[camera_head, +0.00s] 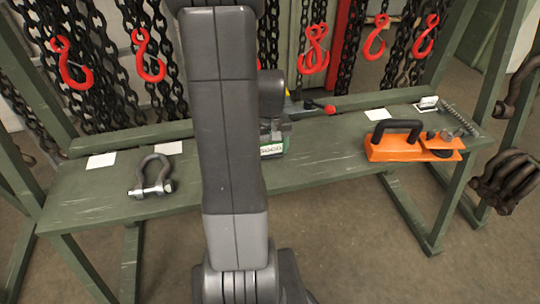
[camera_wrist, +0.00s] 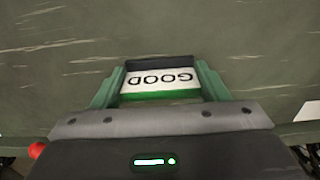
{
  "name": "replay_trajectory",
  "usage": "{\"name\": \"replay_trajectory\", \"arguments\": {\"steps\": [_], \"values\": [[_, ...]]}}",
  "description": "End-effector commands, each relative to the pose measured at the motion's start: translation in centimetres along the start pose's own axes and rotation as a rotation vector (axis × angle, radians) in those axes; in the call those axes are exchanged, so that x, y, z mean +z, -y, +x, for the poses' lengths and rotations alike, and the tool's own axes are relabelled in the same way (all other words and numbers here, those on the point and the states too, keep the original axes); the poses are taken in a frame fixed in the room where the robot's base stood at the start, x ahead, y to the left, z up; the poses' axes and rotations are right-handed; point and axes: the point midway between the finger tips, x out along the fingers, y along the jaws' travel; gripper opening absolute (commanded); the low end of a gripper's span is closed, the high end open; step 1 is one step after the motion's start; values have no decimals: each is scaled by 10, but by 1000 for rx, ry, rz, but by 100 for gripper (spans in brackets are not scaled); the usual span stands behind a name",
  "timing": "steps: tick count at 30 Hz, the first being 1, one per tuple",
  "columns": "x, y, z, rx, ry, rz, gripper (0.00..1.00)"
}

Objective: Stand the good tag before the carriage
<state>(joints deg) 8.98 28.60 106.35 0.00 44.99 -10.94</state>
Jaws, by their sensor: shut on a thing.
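The good tag (camera_wrist: 160,78) is a small plate with a dark band, a white band reading "GOOD" and a green band. It shows upside down between the fingers of my gripper (camera_wrist: 160,88) in the wrist view. My gripper is shut on it, over the green bench (camera_wrist: 60,75). In the head view the tag (camera_head: 272,150) shows beside my arm, which hides much of the gripper. I cannot tell for sure which thing is the carriage. A red-knobbed lever (camera_head: 329,109) shows just behind and right of the tag; what it joins is partly hidden.
An orange block with a black handle (camera_head: 385,150) stands at the bench's right. A grey shackle (camera_head: 153,178) lies at the left. White cards (camera_head: 101,160) lie along the back, near hanging chains with red hooks (camera_head: 148,66). Bare bench lies between tag and orange block.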

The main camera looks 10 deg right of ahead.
Motion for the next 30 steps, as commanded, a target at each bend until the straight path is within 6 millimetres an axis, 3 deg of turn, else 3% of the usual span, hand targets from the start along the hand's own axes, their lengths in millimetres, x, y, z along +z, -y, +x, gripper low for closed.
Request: {"name": "replay_trajectory", "arguments": {"steps": [6,18,19,21,30], "values": [[1,0,31,-1,3,0,46],[0,0,37,0,1,0,46],[0,0,35,0,1,0,74],[0,0,35,0,1,0,87],[0,0,34,0,1,0,90]]}}
